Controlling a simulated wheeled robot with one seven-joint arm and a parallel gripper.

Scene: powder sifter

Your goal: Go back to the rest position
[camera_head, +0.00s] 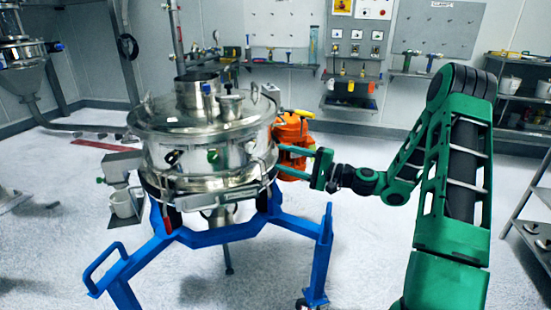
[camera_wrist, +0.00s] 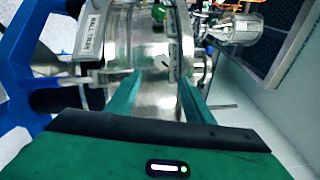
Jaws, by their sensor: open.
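My green gripper (camera_head: 293,160) reaches in from the right, at the right side of the steel powder sifter (camera_head: 200,150). Its two fingers point left toward the sifter's side, close to an orange motor (camera_head: 291,140). In the wrist view my gripper (camera_wrist: 162,80) shows two green fingers spread apart with nothing held between them. The sifter's shiny steel wall (camera_wrist: 135,40) fills the space beyond the fingertips. Whether a finger touches the sifter, I cannot tell.
The sifter stands on a blue frame (camera_head: 230,235) with legs spreading forward. A metal shelf rack (camera_head: 535,215) stands at the far right. Tool panels (camera_head: 355,50) line the back wall. The pale floor right of the frame is clear.

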